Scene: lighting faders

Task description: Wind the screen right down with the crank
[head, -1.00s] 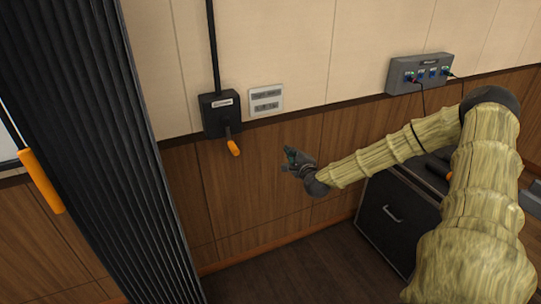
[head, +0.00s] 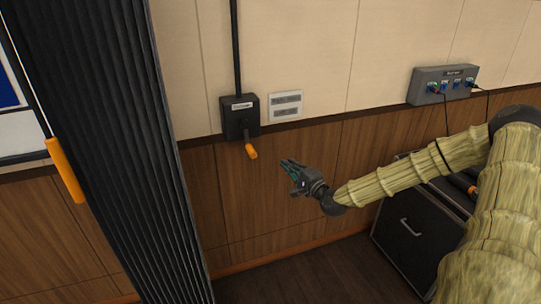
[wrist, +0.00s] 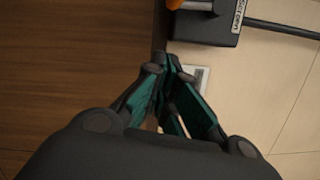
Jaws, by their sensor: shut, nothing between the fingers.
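The crank is a black wall box (head: 240,117) with a short arm and an orange handle (head: 251,151) hanging down and slightly right. My gripper (head: 285,163) is to the right of the handle and a little lower in the head view, apart from it. In the wrist view my gripper (wrist: 172,62) has its fingertips together with nothing between them. The box (wrist: 206,25) and part of the orange handle (wrist: 190,4) show at the top edge of that view. A strip of white and blue (head: 12,85) at the far left may be the screen; most of it is out of view.
A dark pleated curtain (head: 100,130) hangs left of the crank, with an orange-handled cord or rod (head: 66,170) beyond it. A grey socket panel (head: 443,84) and a black cabinet (head: 405,235) stand further right.

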